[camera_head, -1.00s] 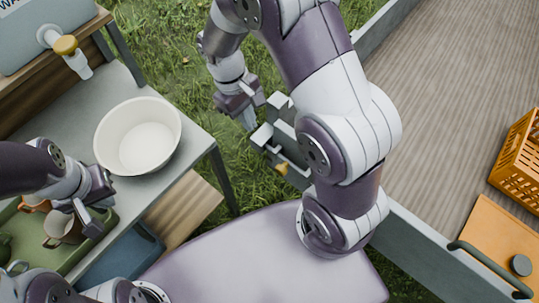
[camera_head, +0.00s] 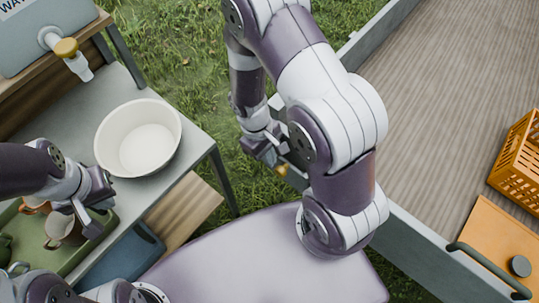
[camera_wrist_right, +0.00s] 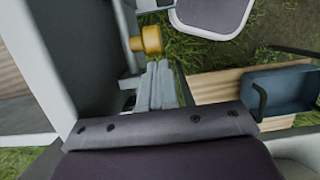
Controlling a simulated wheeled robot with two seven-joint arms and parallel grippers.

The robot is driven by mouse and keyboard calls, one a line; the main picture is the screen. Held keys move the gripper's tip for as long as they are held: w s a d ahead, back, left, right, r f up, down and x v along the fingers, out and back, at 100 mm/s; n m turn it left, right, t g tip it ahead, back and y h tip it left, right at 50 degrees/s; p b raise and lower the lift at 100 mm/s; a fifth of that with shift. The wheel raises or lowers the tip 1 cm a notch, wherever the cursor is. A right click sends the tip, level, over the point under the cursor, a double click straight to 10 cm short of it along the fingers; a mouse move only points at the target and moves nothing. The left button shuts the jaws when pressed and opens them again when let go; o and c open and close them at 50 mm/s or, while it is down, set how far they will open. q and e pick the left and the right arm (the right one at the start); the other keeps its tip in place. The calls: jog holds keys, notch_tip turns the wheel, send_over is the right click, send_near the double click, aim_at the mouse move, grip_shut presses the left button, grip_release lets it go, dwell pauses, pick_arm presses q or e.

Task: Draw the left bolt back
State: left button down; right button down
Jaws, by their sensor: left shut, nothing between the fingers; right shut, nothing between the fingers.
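A bolt with a yellow knob (camera_head: 282,170) sits on the grey side of the trailer bed, partly hidden behind my right arm. In the right wrist view the yellow knob (camera_wrist_right: 150,40) stands out from the grey panel, just beyond my fingertips. My right gripper (camera_head: 281,155) is shut and empty close beside the bolt; its shut fingers also show in the right wrist view (camera_wrist_right: 158,68). I cannot tell whether they touch the bolt. My left gripper (camera_head: 82,222) is shut and empty over the tray of mugs on the left.
A green tray (camera_head: 98,236) holds mugs (camera_head: 62,228). An orange crate (camera_head: 519,160) stands on the wooden trailer bed (camera_head: 440,110). Grass lies between table and trailer.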

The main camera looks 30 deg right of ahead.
aim_at(283, 174)
jog(key=shift+s, duration=0.15)
jog(key=s, duration=0.1)
jog(key=s+d, duration=0.1)
jog(key=s, duration=0.1)
jog(key=s+d, duration=0.1)
jog(key=shift+s, duration=0.25)
